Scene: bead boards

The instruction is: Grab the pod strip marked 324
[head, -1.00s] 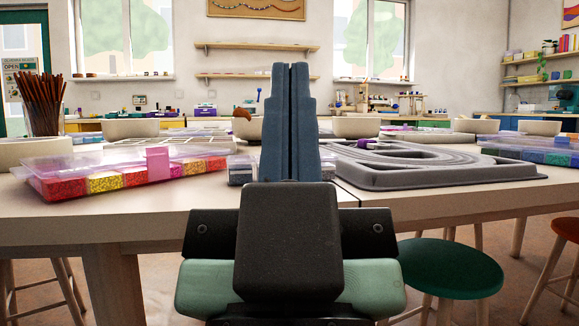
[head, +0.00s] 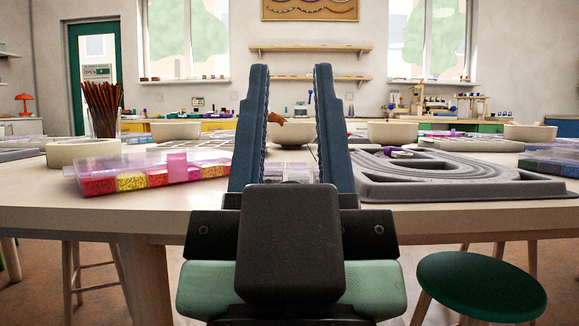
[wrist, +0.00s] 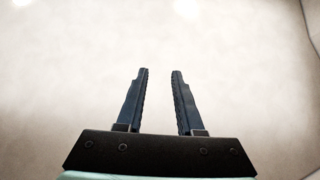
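My gripper (head: 291,120) is open and empty, its two dark blue fingers upright and well apart in front of the table. In the wrist view my gripper (wrist: 160,100) is also open, with only a pale blank surface beyond it. Between the fingers in the head view, a small clear strip or box (head: 290,172) lies on the table, partly hidden by my gripper. A long clear strip (head: 140,175) with pink, red and yellow compartments and a pink tab lies to the left. No number 324 can be read on either.
A grey grooved bead board (head: 450,185) lies at the right, with a blue-green strip (head: 553,165) beyond it. Pale bowls (head: 392,132) stand farther back. A cup of brown sticks (head: 103,108) stands at the left. A green stool (head: 480,287) is at the lower right.

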